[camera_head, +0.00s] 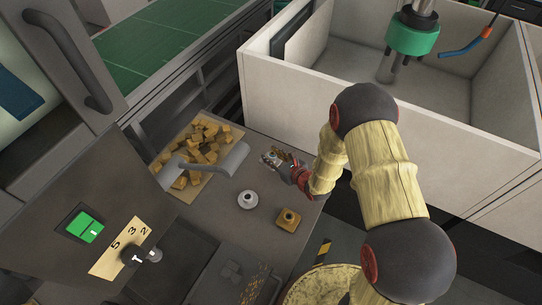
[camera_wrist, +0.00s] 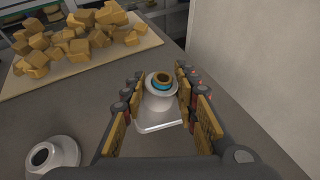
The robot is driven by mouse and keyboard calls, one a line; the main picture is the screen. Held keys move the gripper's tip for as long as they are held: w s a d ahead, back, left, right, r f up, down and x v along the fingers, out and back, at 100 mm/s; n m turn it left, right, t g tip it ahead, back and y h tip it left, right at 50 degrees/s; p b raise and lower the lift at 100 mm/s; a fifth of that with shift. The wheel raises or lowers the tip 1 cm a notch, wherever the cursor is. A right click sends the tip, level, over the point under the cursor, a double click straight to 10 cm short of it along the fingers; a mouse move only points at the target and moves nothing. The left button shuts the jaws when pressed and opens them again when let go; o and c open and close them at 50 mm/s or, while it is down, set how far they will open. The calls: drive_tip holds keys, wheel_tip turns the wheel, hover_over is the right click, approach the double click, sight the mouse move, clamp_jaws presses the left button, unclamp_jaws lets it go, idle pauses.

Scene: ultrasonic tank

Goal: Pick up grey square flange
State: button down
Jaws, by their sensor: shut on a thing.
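The grey square flange (camera_wrist: 158,122) has a flat square base and a round neck, with a brass and blue ring at its top. In the wrist view it sits between the two fingers of my gripper (camera_wrist: 158,100), which is shut on it. The head view shows my gripper (camera_head: 281,162) above the right part of the grey worktop, with the flange (camera_head: 270,160) small and partly hidden at its fingers. I cannot tell whether its base touches the worktop.
A round grey flange (camera_head: 248,200) and a brass square flange (camera_head: 288,220) stand nearby on the worktop (camera_head: 225,215). A pale tank wall (camera_head: 370,130) rises behind.

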drive_tip(key=s+r, duration=0.1)
drive_tip(key=r, duration=0.1)
drive_tip(key=s+r, duration=0.1)
drive_tip(key=shift+s+d+r+p, duration=0.1)
drive_tip(key=shift+s+r+p, duration=0.05)
drive_tip(key=shift+r+p, duration=0.2)
drive_tip(key=s+r, duration=0.4)
drive_tip(key=s, duration=0.5)
drive_tip(key=shift+s+d+p, duration=0.15)
drive_tip(key=shift+d+p, duration=0.15)
drive_tip(key=shift+p, duration=0.1)
drive_tip(key=shift+d, duration=0.1)
